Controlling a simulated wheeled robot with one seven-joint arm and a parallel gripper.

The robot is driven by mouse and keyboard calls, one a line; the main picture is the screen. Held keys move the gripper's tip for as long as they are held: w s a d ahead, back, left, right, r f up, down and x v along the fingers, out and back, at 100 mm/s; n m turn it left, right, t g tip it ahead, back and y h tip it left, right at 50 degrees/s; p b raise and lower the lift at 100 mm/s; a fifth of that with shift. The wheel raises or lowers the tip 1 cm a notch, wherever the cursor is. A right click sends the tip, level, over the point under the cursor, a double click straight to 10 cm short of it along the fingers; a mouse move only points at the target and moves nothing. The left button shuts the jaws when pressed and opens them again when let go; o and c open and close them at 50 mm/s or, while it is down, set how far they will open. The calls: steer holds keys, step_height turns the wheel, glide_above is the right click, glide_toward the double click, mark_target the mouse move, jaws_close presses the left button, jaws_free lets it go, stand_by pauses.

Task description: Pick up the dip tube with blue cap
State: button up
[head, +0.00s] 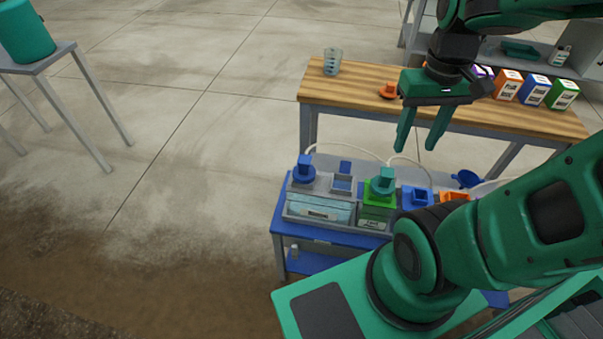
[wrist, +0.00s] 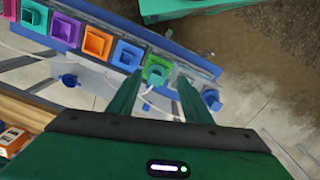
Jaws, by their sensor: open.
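A blue cap (head: 304,170) sits on the left end of the light grey tank, with a thin white tube arcing from it to the right. A blue cap also shows at the right end of the row in the wrist view (wrist: 212,98). A second blue round piece (head: 466,179) lies farther right behind the tanks; I cannot tell whether it has a tube. My gripper (head: 416,146) is open and empty, pointing down above and behind the row, right of the left blue cap. In the wrist view its fingers (wrist: 160,80) are apart, with the green opening between them.
A green tank (head: 377,214) with a teal cap (head: 382,181) stands beside the grey tank (head: 318,210) on a blue rack. A wooden bench (head: 450,108) behind holds a clear beaker (head: 332,61), an orange piece (head: 388,91) and several boxes.

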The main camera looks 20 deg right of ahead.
steer(key=w+a+f+n, duration=0.2)
steer(key=w+a+n, duration=0.15)
steer(key=w, duration=0.25)
steer(key=w+a+f+n, duration=0.2)
steer(key=w+a+n, duration=0.15)
steer(key=w, duration=0.25)
steer(key=n, duration=0.7)
glide_toward(304, 159)
steer(key=shift+d+f, duration=0.15)
steer(key=shift+d, duration=0.2)
steer(key=shift+a+f+n, duration=0.15)
steer(key=shift+f+n, duration=0.15)
steer(key=shift+f, duration=0.05)
step_height(304, 159, down, 10)
steer(key=shift+s+f, duration=0.1)
jaws_close()
